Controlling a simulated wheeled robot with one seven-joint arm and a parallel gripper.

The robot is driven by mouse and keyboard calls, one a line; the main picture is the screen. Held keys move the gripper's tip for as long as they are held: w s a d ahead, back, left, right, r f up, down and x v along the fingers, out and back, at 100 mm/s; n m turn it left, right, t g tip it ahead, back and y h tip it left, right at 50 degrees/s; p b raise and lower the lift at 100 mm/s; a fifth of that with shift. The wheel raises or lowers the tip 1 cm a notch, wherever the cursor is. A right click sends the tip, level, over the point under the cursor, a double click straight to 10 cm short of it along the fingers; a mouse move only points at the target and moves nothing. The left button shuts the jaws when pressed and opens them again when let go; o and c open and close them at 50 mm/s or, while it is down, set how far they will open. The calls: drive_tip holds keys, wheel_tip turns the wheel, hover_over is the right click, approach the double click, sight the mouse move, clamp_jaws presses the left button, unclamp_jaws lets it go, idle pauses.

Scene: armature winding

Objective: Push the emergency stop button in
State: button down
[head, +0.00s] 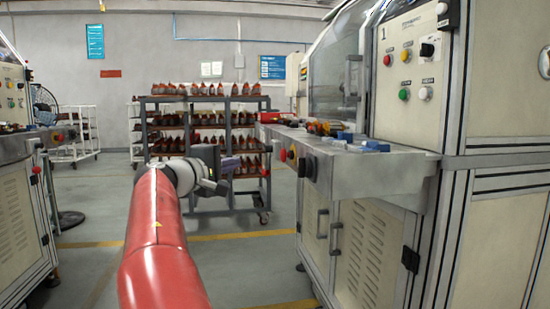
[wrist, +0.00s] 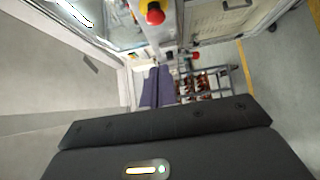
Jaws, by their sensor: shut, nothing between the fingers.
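Another small red knob (head: 283,154) sits farther along that ledge. In the wrist view, a red button on a yellow base (wrist: 154,14) shows at the top, and a smaller red knob (wrist: 195,56) is right of the fingers. I cannot tell for certain which is the emergency stop or how deep it sits. My gripper (head: 229,164) is left of the ledge, apart from the buttons. Its purple-grey fingers (wrist: 157,86) are shut and empty.
The right machine's upper panel (head: 408,70) carries several coloured buttons. Blue and red items lie on its ledge (head: 370,165). Another machine (head: 20,190) stands at left.

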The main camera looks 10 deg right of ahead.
sight(286, 155)
drive_tip(key=s+d+p+x, duration=0.2)
drive_tip(key=x, duration=1.1)
drive_tip(key=shift+p, duration=0.3)
drive_tip(key=shift+s+f, duration=0.1)
